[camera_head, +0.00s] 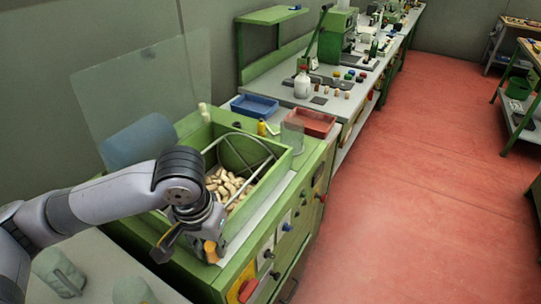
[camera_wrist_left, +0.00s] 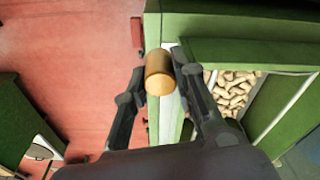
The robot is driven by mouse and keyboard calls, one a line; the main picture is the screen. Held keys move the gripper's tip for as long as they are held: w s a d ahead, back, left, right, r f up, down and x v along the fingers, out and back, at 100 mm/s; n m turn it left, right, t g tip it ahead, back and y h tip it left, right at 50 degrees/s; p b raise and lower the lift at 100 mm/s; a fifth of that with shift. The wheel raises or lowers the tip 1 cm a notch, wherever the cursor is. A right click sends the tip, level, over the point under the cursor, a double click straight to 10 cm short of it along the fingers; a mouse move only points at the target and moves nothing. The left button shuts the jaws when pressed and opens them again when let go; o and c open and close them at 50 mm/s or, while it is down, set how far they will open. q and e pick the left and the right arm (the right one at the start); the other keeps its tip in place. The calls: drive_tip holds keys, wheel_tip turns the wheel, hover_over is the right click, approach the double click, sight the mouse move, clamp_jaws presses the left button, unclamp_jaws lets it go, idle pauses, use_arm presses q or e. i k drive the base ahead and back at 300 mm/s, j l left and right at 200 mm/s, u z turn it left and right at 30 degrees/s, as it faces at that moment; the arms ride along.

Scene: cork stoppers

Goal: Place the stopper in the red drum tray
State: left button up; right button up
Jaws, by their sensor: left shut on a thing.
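My left gripper (camera_head: 196,246) is shut on a tan cork stopper (camera_head: 210,248) at the near right edge of the green machine. In the left wrist view the stopper (camera_wrist_left: 159,72) sits between the two fingertips of the left gripper (camera_wrist_left: 160,80), in front of the machine's pale ledge. A red tray (camera_head: 311,122) stands on the machine's far end, with a clear panel beside it. My right gripper is not in view.
The green drum box (camera_head: 277,166) holds many loose corks (camera_head: 226,184) and a wire-frame drum. A blue tray (camera_head: 254,106) and a yellow bottle (camera_head: 261,127) stand near the red tray. A bench with bottles and machines runs behind. The red floor at right is clear.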

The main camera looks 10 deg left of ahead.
sight(316, 127)
drive_tip(key=i+l, duration=0.25)
drive_tip(key=i, duration=0.25)
drive_tip(key=i+l, duration=0.3)
drive_tip(key=i, duration=0.2)
drive_tip(key=i+l, duration=0.25)
drive_tip(key=i, duration=0.3)
drive_tip(key=i+l, duration=0.3)
drive_tip(key=i, duration=0.2)
